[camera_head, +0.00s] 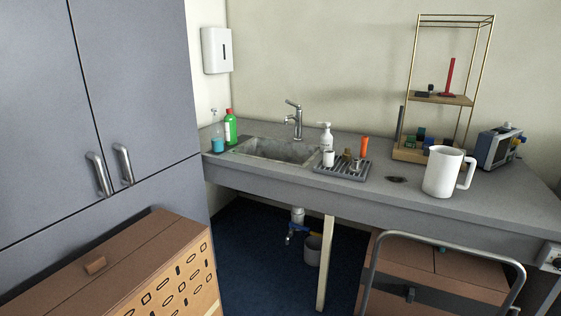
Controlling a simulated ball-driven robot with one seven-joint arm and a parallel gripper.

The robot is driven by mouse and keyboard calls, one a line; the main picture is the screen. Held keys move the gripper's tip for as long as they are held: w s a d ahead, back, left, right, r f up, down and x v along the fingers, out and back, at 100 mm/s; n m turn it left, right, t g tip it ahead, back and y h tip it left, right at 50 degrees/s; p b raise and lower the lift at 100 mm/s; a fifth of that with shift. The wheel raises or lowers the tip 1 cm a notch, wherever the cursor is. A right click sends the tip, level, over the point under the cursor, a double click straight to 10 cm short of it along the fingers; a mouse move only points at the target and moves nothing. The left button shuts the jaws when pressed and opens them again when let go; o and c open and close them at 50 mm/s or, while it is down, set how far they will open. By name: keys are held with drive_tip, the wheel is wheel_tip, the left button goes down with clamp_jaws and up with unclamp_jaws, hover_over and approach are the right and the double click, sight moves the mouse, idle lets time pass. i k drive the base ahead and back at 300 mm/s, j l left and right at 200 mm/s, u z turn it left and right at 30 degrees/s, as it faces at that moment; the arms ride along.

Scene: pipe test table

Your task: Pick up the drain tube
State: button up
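I cannot tell for certain which thing is the drain tube. Under the sink (268,150), a short white pipe piece (297,215) hangs below the counter, with a blue fitting (300,231) beneath it. On the counter, an upright orange tube-like thing (364,147) stands at the back right of the grey ribbed rack (342,172). A red upright thing (450,77) stands on the shelf of the brass rack. My gripper is not in view.
A grey bin (313,249) stands on the blue floor under the counter, near a pale leg (325,264). A white pitcher (442,172) stands on the counter at right. Brown cabinet (150,262) and grey wardrobe (125,110) are at left. A metal rail (445,247) crosses the front right.

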sight(363, 139)
drive_tip(key=i+z, duration=0.2)
drive_tip(key=i, duration=0.4)
drive_tip(key=i+j+z, duration=0.15)
drive_tip(key=i, duration=0.4)
drive_tip(key=i+j+z, duration=0.2)
drive_tip(key=i, duration=0.35)
drive_tip(key=j, duration=0.1)
